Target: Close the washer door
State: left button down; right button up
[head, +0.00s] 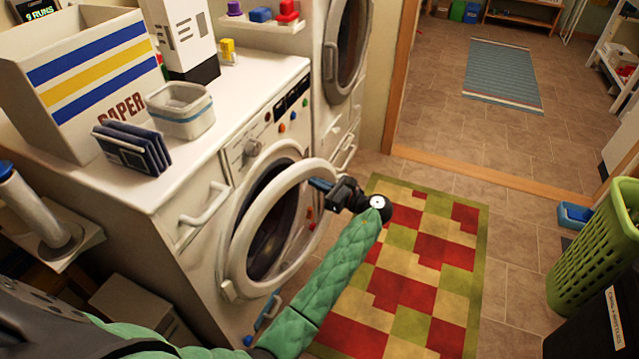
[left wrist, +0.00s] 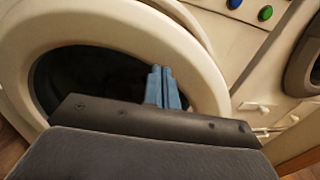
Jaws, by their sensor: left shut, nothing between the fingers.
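The white front-load washer (head: 204,170) stands at the left-centre in the head view. Its round door (head: 318,173) has a broad white ring and stands ajar, its right edge out from the front panel. The dark drum opening shows behind it. My left gripper (head: 318,185) is shut and empty, its blue fingers at the door ring's right side. In the left wrist view, the fingers (left wrist: 163,88) overlap the right part of the door ring (left wrist: 120,25). I cannot tell whether they touch it. My right gripper is not in view.
A second machine (head: 345,45) stands beyond. A checkered rug (head: 425,265) lies on open floor; a green basket (head: 595,250) is at the right.

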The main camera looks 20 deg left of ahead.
aim_at(308, 177)
pick_arm(q)
jog(key=shift+a, duration=0.1)
jog(key=a+p, duration=0.1)
jog(key=a, duration=0.1)
jog(key=w+a+p, duration=0.1)
jog(key=shift+w+a+r, duration=0.1)
jog(key=shift+w+a, duration=0.05)
jog(key=shift+a, duration=0.4)
jog(key=shift+w+a+p, duration=0.2)
jog(key=shift+a+p, duration=0.4)
jog(key=shift+a, duration=0.55)
jog(key=shift+w+a+p, duration=0.2)
jog(key=shift+a+p, duration=0.4)
jog(key=shift+a, duration=0.5)
jog(key=shift+d, duration=0.15)
jog(key=shift+s+d+p, duration=0.2)
jog(key=shift+d+p, duration=0.85)
jog(key=shift+d, duration=1.05)
jog(key=shift+s+d+p, duration=0.15)
jog(key=shift+d+p, duration=0.2)
jog(key=shift+d, duration=0.8)
jog(key=shift+s+d+p, duration=0.1)
jog(key=shift+d+p, duration=0.25)
jog(key=shift+d, duration=0.8)
